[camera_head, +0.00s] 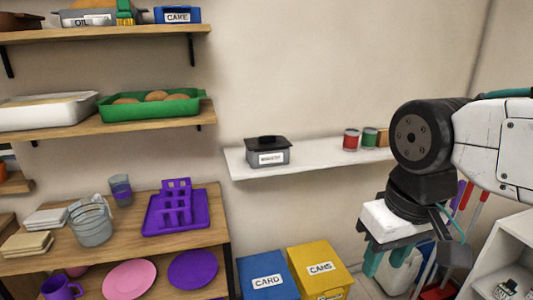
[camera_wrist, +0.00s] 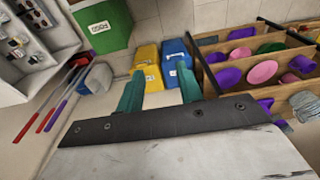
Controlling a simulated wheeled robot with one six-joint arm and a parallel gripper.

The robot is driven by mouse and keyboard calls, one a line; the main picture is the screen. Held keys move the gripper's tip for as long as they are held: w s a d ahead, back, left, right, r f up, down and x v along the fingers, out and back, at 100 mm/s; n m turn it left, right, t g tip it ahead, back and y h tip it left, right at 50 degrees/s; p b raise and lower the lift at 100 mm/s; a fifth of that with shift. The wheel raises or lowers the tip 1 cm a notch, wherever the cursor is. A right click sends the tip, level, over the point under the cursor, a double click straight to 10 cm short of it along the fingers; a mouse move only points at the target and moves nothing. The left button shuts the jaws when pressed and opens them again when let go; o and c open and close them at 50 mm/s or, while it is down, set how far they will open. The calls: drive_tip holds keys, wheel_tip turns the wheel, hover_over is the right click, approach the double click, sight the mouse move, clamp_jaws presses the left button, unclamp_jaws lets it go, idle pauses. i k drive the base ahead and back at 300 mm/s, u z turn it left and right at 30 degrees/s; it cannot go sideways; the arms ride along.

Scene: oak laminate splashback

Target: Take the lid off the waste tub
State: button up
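The waste tub (camera_head: 280,157) is a small grey box with a white label, standing upright on the white wall shelf in the head view. The label is too small to read surely. Its black lid (camera_head: 267,141) sits on top, with a raised part in the middle. My gripper (camera_head: 388,260) hangs to the right of the tub and lower than the shelf, well apart from it. In the wrist view my gripper (camera_wrist: 160,92) has two teal fingers spread apart with nothing between them. The tub does not show in the wrist view.
A red can (camera_head: 351,139), a green can (camera_head: 370,138) and a brown block (camera_head: 383,138) stand on the shelf's right part. Blue (camera_head: 267,275) and yellow (camera_head: 320,270) bins stand below. Wooden shelves with dishes are at left. The shelf is clear between tub and cans.

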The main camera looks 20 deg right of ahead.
sight(260, 144)
drive_tip(key=i, duration=0.85)
